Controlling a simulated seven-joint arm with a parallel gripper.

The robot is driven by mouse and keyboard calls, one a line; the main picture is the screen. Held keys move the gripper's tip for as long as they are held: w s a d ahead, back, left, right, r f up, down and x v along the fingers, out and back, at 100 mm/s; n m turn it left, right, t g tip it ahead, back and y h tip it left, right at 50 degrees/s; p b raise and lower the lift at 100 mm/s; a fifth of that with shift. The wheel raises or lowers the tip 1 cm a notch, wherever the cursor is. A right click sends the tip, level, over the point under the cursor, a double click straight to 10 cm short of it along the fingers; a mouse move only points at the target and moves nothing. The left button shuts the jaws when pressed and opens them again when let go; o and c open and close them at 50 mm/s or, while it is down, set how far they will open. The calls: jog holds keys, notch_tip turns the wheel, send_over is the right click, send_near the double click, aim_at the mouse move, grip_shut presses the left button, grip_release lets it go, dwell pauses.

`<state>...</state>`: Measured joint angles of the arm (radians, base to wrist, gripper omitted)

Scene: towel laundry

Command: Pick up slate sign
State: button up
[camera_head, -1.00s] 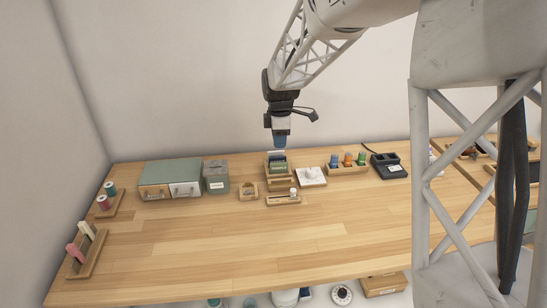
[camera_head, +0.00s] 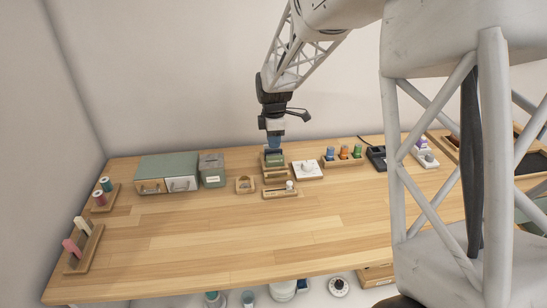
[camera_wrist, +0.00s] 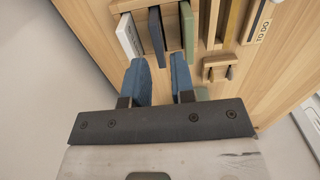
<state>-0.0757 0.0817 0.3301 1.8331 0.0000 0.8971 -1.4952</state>
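The slate sign (camera_wrist: 157,37) is a thin dark panel standing on edge in a wooden rack, between a white panel (camera_wrist: 129,36) and a green panel (camera_wrist: 187,32) in the wrist view. My gripper (camera_wrist: 158,66) has two blue fingers spread apart with nothing between them. The gap lines up with the near edge of the slate sign, and the fingertips appear just short of it. In the head view my gripper (camera_head: 274,142) points down just above the rack (camera_head: 275,174). There I cannot clearly pick out the slate sign from the other panels.
A small wooden holder (camera_head: 245,185) and a grey-green box (camera_head: 212,171) are left of the rack. A white square piece (camera_head: 308,170) and a holder of coloured bottles (camera_head: 343,160) are right. A low wooden tray (camera_head: 280,192) is in front. The front table middle is clear.

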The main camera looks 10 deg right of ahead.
aim_at(274, 150)
jog(key=shift+f, duration=0.1)
jog(key=shift+f, duration=2.5)
jog(key=shift+c, duration=0.3)
grip_shut()
